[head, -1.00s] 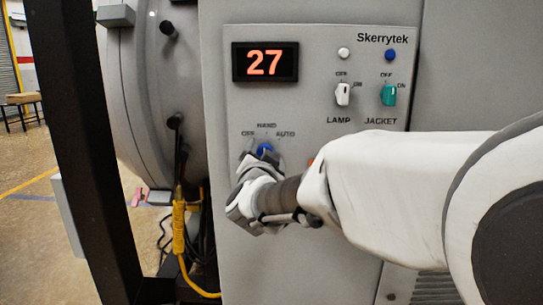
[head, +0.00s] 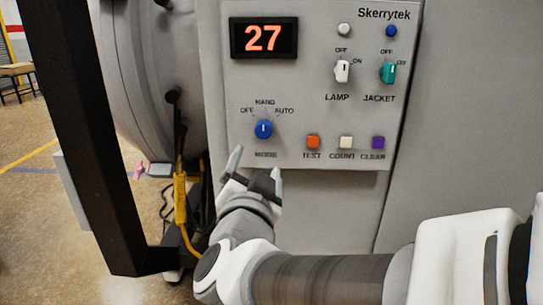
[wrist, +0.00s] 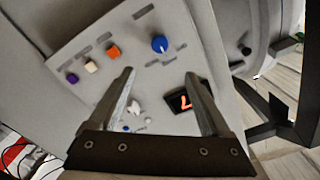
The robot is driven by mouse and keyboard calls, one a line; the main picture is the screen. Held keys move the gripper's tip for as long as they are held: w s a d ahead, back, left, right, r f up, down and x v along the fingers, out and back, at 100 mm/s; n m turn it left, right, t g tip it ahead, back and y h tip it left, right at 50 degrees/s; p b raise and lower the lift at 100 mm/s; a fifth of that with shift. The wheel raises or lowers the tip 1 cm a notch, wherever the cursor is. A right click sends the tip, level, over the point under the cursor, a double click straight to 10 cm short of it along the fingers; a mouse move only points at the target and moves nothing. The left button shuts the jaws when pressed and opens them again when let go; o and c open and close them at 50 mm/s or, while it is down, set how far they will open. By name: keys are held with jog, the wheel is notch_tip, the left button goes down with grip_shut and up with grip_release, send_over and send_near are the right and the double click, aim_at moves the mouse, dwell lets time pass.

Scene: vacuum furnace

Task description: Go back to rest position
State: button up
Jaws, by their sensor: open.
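My gripper (head: 256,172) is open and empty in the head view, just below the lower left part of the control panel, apart from the knobs. Its two fingers (wrist: 160,103) also show spread apart in the wrist view, with nothing between them touching. The blue MODE knob (head: 264,130) is above the gripper, its white mark pointing up toward HAND; it also shows in the wrist view (wrist: 159,44).
The panel carries a red 27 display (head: 263,38), a white LAMP switch (head: 342,71), a teal JACKET switch (head: 388,72), and orange, white and purple buttons (head: 345,142). A black post (head: 80,130) and yellow cable connector (head: 180,200) stand left.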

jog(key=shift+s, duration=0.65)
jog(key=shift+w, duration=0.1)
jog(key=s+d+f+n+g, duration=0.4)
jog(key=s+d+f+g, duration=0.15)
jog(key=s+d, duration=0.2)
jog(key=s+d+f+n+g, duration=0.3)
jog(key=s+d+f+g, duration=0.2)
jog(key=s+d+g, duration=0.3)
notch_tip(320, 180, up, 19)
jog(key=d+t+p, duration=0.1)
jog(key=p, duration=1.8)
jog(key=shift+w+d+y, duration=0.15)
jog(key=shift+d+y, duration=0.15)
jog(key=shift+f, duration=0.1)
jog(key=shift+c, duration=0.4)
